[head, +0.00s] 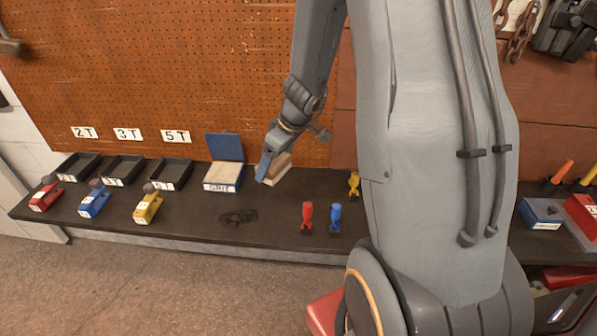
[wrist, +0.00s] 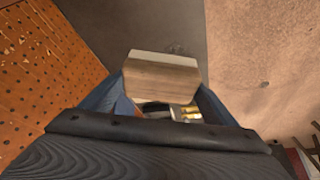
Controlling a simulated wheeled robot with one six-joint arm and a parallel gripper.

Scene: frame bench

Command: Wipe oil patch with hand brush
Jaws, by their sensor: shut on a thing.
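My gripper (head: 264,164) is shut on the hand brush (head: 279,167), a wooden block with pale bristles. In the wrist view the brush (wrist: 162,80) sits between the blue fingers (wrist: 205,104), its pale bristle side facing away from me. It is right of the GRIT box, and seems just above the bench; whether it touches the top is unclear. The oil patch (head: 238,216) is a dark smear on the bench top, in front and left of the brush. A faint mark (wrist: 177,48) beyond the brush in the wrist view may be the patch.
The open GRIT box (head: 224,188) stands left of my gripper. Black trays (head: 122,170) and red, blue and yellow clamps (head: 96,204) lie farther left. Small red (head: 307,218) and blue (head: 336,218) items stand right of the patch. A pegboard (head: 190,70) rises behind.

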